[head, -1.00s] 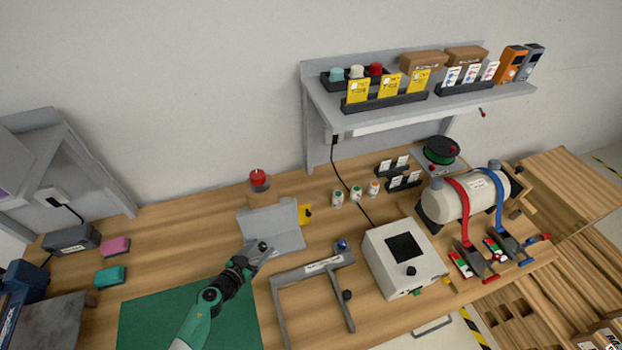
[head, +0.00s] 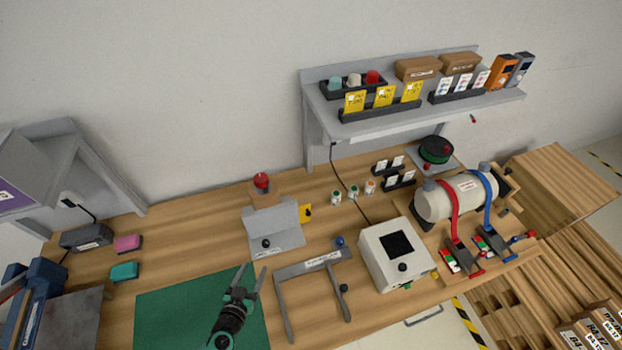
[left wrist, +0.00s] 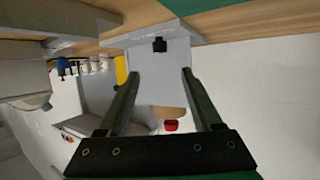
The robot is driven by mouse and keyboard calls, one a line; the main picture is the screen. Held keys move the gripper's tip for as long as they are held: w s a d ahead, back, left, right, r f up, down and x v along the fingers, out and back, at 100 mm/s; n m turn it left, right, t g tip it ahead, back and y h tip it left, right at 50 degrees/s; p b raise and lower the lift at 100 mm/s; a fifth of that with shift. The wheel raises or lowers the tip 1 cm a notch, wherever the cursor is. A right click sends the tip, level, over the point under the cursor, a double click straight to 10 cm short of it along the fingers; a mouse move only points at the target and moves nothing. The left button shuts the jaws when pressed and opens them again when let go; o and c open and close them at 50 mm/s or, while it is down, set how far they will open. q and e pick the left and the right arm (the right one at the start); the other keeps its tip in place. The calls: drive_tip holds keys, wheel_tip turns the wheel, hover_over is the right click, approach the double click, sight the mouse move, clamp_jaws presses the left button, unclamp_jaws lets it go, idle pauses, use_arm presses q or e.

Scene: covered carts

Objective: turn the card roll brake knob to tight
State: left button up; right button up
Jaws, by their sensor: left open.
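A small black knob (head: 266,243) stands on the front of a grey bent-plate stand (head: 285,222). No readable label shows which knob is the card roll brake, and its setting cannot be read. My left gripper (head: 254,268) is open and empty over the green mat, just in front of the stand and apart from the knob. In the left wrist view the black knob (left wrist: 159,44) shows on the grey plate (left wrist: 158,75), beyond the two spread fingers (left wrist: 155,75). My right gripper is out of view.
A red-topped button (head: 262,181) stands behind the stand, and a yellow tag (head: 306,212) is at its right. A grey frame (head: 315,264) with a blue knob (head: 340,242) and a white box (head: 390,252) stand to the right.

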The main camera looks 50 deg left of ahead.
use_arm(q)
drive_tip(key=w+r+n+t+y+b, duration=0.1)
drive_tip(key=w+r+t+b, duration=0.15)
drive_tip(key=w+r, duration=0.4)
drive_tip(key=w+r+n+t+b, duration=0.1)
drive_tip(key=w+r+b, duration=0.25)
drive_tip(key=w, duration=0.55)
drive_tip(key=w+r+n+t+y+b, duration=0.2)
drive_tip(key=w+r, duration=0.6)
drive_tip(key=r, duration=0.7)
drive_tip(key=shift+d+n+t+b, duration=0.4)
drive_tip(key=shift+n+t+b, duration=0.15)
drive_tip(key=shift+b, duration=0.7)
